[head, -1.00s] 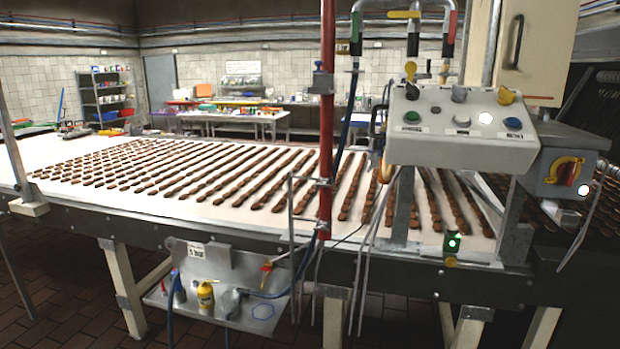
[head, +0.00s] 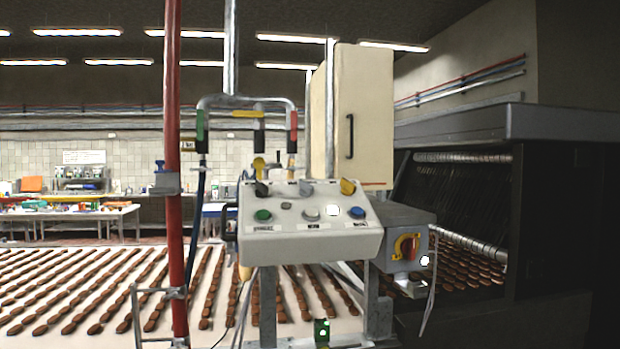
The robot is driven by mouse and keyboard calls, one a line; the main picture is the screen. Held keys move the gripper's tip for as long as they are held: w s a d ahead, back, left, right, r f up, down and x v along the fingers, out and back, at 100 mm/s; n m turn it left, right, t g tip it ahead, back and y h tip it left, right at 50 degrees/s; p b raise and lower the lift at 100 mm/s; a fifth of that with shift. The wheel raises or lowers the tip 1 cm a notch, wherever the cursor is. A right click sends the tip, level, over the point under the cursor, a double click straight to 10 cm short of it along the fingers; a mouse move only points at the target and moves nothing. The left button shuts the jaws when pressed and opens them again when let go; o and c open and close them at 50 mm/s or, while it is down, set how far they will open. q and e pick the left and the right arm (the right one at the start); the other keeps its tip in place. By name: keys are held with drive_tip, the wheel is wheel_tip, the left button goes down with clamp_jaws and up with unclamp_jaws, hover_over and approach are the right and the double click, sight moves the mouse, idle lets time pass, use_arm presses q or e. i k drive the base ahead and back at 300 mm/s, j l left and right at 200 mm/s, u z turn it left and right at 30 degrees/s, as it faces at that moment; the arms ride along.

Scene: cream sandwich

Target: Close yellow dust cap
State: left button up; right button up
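Neither of my grippers is in view. A pale control box (head: 310,245) stands on metal posts at the middle. Its top carries a yellow upright piece (head: 259,168) at the left and a yellow tilted piece (head: 348,187) at the right. I cannot tell which of these, if either, is the yellow dust cap, or whether it is open. The front face has a green button (head: 263,215), a grey button (head: 311,213) and a blue button (head: 357,212). A yellow handle (head: 250,113) is on the pipe above.
A red post (head: 172,120) stands left of the box. A grey switch box with a red and yellow rotary switch (head: 408,246) is at its right. A belt (head: 60,335) with rows of brown biscuits runs behind. A dark machine housing (head: 500,125) fills the right.

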sight(258, 163)
drive_tip(key=i+j+z, duration=0.15)
drive_tip(key=j, duration=0.25)
drive_tip(key=i+j+z, duration=0.15)
drive_tip(key=j, duration=0.3)
drive_tip(key=i+j+z, duration=0.15)
drive_tip(key=j, duration=0.3)
drive_tip(key=j+z, duration=0.15)
drive_tip(key=j, duration=0.25)
drive_tip(key=j+u, duration=0.2)
drive_tip(key=j, duration=0.5)
drive_tip(key=j+u, duration=0.6)
